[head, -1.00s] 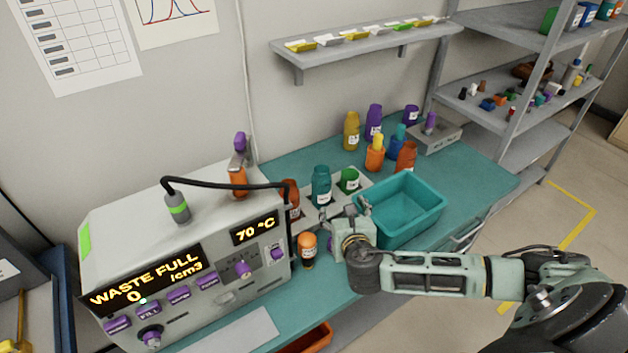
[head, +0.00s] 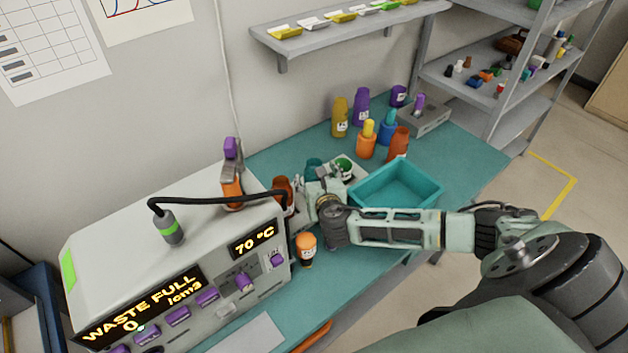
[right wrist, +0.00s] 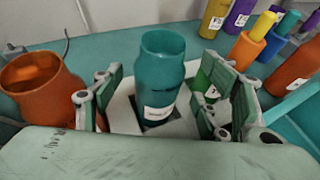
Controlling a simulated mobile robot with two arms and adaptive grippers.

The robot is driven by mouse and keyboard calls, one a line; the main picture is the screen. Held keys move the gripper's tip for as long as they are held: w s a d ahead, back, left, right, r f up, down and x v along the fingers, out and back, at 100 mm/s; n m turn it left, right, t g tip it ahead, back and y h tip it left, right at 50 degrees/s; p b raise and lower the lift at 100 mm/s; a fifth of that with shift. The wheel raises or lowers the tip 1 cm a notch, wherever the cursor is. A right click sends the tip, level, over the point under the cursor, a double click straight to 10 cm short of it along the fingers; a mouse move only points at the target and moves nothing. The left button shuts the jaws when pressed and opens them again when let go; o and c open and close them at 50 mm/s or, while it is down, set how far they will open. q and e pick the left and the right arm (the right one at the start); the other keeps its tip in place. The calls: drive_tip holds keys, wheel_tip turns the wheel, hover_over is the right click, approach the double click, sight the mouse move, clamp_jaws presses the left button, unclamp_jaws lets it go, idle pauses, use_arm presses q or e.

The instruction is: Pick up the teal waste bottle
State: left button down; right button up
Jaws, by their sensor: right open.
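The teal waste bottle (right wrist: 160,80) stands upright on a pale grey holder (right wrist: 120,108), open at the top, with a white label low on its front. In the head view only part of the teal bottle (head: 313,168) shows behind my right gripper (head: 325,182). In the right wrist view my right gripper (right wrist: 160,105) is open, with one finger on each side of the bottle and gaps between. An orange bottle (right wrist: 40,85) stands left of the left finger. A green container (right wrist: 208,80) sits beside the right finger. My left gripper is not in view.
A teal bin (head: 397,187) stands right of the gripper. The machine reading WASTE FULL (head: 180,275) is on the left. Several coloured bottles (head: 366,140) stand behind. A shelf (head: 350,33) hangs on the wall.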

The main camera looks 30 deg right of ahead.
drive_tip(key=shift+w+d+f, duration=0.2)
drive_tip(key=shift+w+f, duration=0.05)
drive_tip(key=shift+w, duration=0.4)
drive_tip(key=shift+w+d+f, duration=0.1)
drive_tip(key=shift+w+f, duration=0.05)
drive_tip(key=shift+w, duration=0.2)
drive_tip(key=shift+w+d+f, duration=0.1)
drive_tip(key=shift+w, duration=0.05)
drive_tip(key=c, duration=1.5)
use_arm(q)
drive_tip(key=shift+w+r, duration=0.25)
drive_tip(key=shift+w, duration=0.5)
use_arm(e)
drive_tip(key=shift+c, duration=0.3)
